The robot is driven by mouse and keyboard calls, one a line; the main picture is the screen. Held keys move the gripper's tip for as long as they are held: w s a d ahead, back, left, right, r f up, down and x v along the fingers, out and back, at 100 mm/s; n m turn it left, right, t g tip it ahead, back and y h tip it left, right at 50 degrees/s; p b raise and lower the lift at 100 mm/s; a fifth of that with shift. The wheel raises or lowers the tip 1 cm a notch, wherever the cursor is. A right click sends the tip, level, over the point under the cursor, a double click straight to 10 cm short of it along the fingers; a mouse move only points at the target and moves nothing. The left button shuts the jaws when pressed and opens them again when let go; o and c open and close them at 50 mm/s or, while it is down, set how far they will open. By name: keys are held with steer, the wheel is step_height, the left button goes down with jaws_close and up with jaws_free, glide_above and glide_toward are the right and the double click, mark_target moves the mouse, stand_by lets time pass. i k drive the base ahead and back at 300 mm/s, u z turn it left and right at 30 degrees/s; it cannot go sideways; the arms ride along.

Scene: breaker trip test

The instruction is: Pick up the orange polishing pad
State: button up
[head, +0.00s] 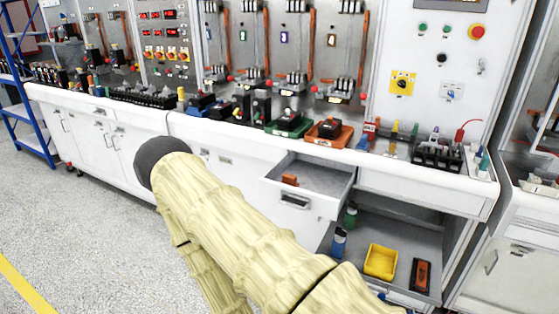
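A small orange block (290,181) lies in the open drawer below the bench, toward its left side. An orange base with a black device (329,131) sits on the bench top, right of a green one. An orange and black flat item (421,275) lies on the lower shelf at the right. I cannot tell for sure which of these is the polishing pad. My arm, in a beige sleeve with a dark rounded joint, crosses the lower middle of the view. My gripper is not visible.
The drawer (296,201) juts out from the white bench. Below it, an open shelf (400,246) holds a yellow bin (381,262), a blue bottle (339,242) and a green bottle (350,216). Devices crowd the bench top. The floor at left is clear beside a blue rack (40,140).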

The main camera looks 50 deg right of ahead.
mark_target(291, 181)
steer(key=z, duration=1.6)
